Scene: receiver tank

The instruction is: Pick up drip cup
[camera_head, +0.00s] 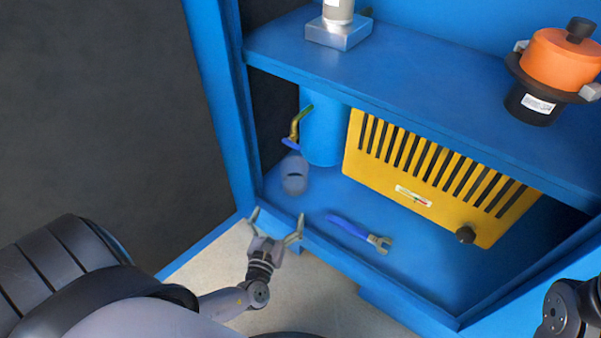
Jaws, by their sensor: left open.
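A small greyish, see-through cup, which I take for the drip cup (294,178), stands on the lower blue shelf at its left end. It is below a brass valve with a blue handle (294,140), beside a blue cylinder. My left gripper (277,219) is open and empty, at the front edge of the lower shelf. Its fingers point up toward the shelf, in front of and slightly left of the cup, apart from it. A link of my right arm shows at the lower right edge; its gripper is out of view.
A blue-handled wrench (358,233) lies on the lower shelf right of the cup. A yellow slatted panel (430,180) with a black knob stands behind it. The upper shelf (400,85) overhangs. A blue post (226,110) rises at left.

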